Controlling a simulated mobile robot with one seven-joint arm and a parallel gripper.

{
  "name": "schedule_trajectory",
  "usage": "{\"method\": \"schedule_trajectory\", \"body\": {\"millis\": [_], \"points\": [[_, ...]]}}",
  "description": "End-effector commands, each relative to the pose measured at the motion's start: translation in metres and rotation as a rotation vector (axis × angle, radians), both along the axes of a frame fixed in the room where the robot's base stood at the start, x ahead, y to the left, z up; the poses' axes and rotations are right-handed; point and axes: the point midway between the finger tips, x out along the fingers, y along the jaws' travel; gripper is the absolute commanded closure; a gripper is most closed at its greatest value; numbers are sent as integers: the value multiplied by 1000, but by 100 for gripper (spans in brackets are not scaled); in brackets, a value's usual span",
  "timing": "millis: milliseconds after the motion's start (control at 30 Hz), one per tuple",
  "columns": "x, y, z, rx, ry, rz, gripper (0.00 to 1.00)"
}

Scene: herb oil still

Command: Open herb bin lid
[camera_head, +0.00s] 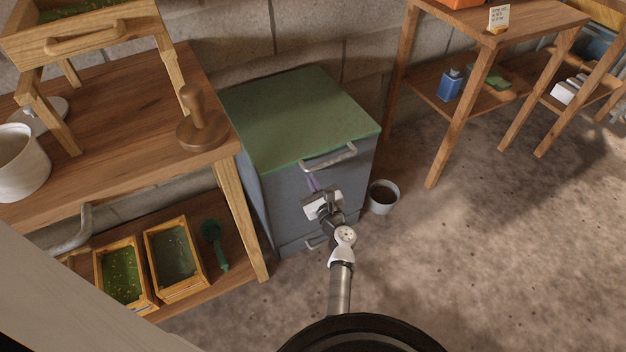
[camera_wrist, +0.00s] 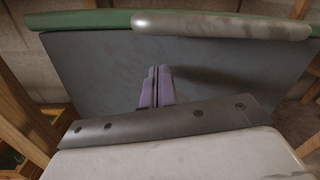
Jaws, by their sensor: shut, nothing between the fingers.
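The herb bin is a grey-blue box (camera_head: 285,205) standing on the floor against the wall. Its green lid (camera_head: 290,115) lies flat and closed on top. A metal bar handle (camera_head: 329,158) runs along the lid's front edge; it also shows across the top of the wrist view (camera_wrist: 220,25). My gripper (camera_head: 313,184) is in front of the bin, below the lid handle. Its purple fingers (camera_wrist: 157,87) are together and hold nothing. They point toward the bin's front face (camera_wrist: 90,75), apart from the handle. I cannot tell whether the fingertips touch the front face.
A wooden bench (camera_head: 120,110) with a wooden press (camera_head: 203,120) stands close on the bin's left. Herb trays (camera_head: 175,260) sit on its lower shelf. A grey bucket (camera_head: 382,197) stands on the floor right of the bin. Bare floor (camera_head: 480,260) lies to the right.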

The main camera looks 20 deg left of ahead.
Motion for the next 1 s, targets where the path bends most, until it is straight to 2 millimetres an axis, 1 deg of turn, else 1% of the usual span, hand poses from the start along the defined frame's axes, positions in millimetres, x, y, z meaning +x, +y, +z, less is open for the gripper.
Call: {"method": "schedule_trajectory", "body": {"millis": [33, 200, 333, 767, 867, 1000], "points": [[-3, -1, 16, 0, 0, 1, 100], [-10, -3, 31, -1, 1, 1, 100], [-13, -3, 36, 0, 0, 2, 100], [-12, -4, 37, 0, 0, 1, 100], [-11, -4, 44, 0, 0, 1, 100], [-5, -5, 62, 0, -1, 0, 100]]}}
